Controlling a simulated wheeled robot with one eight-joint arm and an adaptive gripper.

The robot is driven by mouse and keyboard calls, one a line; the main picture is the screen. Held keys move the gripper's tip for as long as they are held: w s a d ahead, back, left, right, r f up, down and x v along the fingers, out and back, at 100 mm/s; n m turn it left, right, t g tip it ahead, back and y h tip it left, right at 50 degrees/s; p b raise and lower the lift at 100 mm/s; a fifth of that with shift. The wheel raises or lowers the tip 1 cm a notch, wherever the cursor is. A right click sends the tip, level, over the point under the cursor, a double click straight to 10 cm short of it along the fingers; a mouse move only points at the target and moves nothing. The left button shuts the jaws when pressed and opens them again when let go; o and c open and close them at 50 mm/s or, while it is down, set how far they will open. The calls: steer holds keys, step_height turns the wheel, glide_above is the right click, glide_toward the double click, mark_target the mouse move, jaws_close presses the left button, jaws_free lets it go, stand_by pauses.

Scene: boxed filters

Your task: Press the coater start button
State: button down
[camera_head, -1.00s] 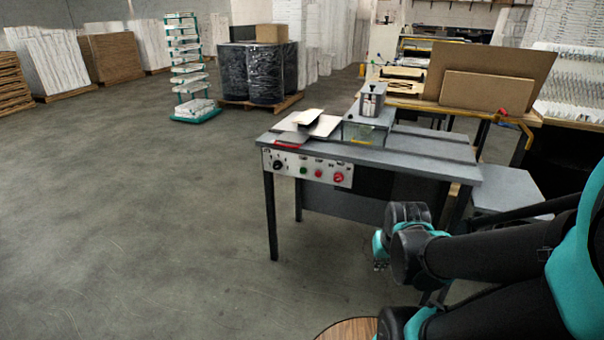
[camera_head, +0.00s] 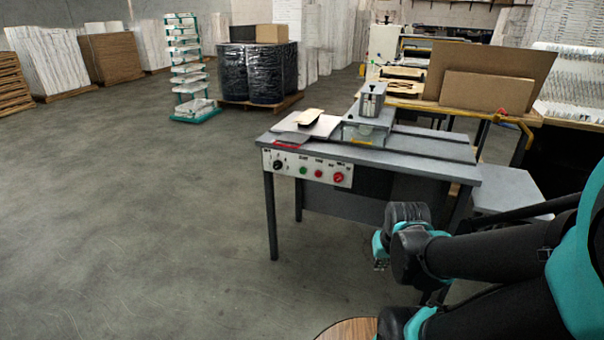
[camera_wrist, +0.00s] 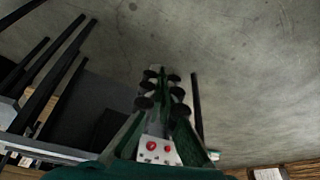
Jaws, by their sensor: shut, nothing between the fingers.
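The coater is a grey table-like machine (camera_head: 420,146) with a white control panel (camera_head: 325,180) on its front left. The panel carries a black knob (camera_head: 278,162), a green button (camera_head: 303,169), a red button (camera_head: 318,173) and a larger red button (camera_head: 338,177). The labels are too small to read surely. My gripper (camera_head: 380,265) is low in front of the machine, right of the panel and apart from it. In the wrist view my gripper (camera_wrist: 160,76) is shut and empty, with the panel (camera_wrist: 158,158) and red buttons beyond; the green button cannot be made out there.
Loose sheets (camera_head: 312,127) lie on the machine's top left. A bench with brown boards (camera_head: 487,93) stands behind, and a grey side table (camera_head: 508,188) is at the right. The floor (camera_head: 140,220) left of the machine is clear.

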mark_target(303, 171)
steer(key=w+a+r+m+t+y, duration=0.1)
steer(key=w+a+m, duration=0.2)
steer(key=w, duration=0.7)
steer(key=w+a+r+m+t, duration=0.1)
steer(key=w+a+m+t, duration=0.2)
steer(key=w, duration=0.7)
steer(key=w+a+r+m+y, duration=0.1)
steer(key=w+a+m, duration=0.25)
steer(key=w, duration=0.65)
steer(key=w+a+f+m+t+y, duration=0.1)
steer(key=w+a+f+m, duration=0.3)
steer(key=w+a, duration=0.5)
steer(key=w+a+f+m+t+y, duration=0.1)
steer(key=w+a+f+m+t, duration=0.2)
steer(key=w+a+f, duration=0.3)
steer(key=w+a+m, duration=0.1)
steer(key=w+a, duration=0.1)
steer(key=w, duration=0.3)
steer(key=shift+w+a+f, duration=0.2)
steer(key=shift+a+f, duration=0.2)
steer(key=shift+w, duration=0.1)
steer(key=shift+w+d, duration=0.5)
steer(key=shift+w, duration=0.85)
steer(key=shift+w+d, duration=0.55)
steer(key=shift+w, duration=0.8)
steer(key=shift+w+d, duration=0.5)
steer(key=shift+w, duration=0.85)
steer(key=shift+w, duration=0.1)
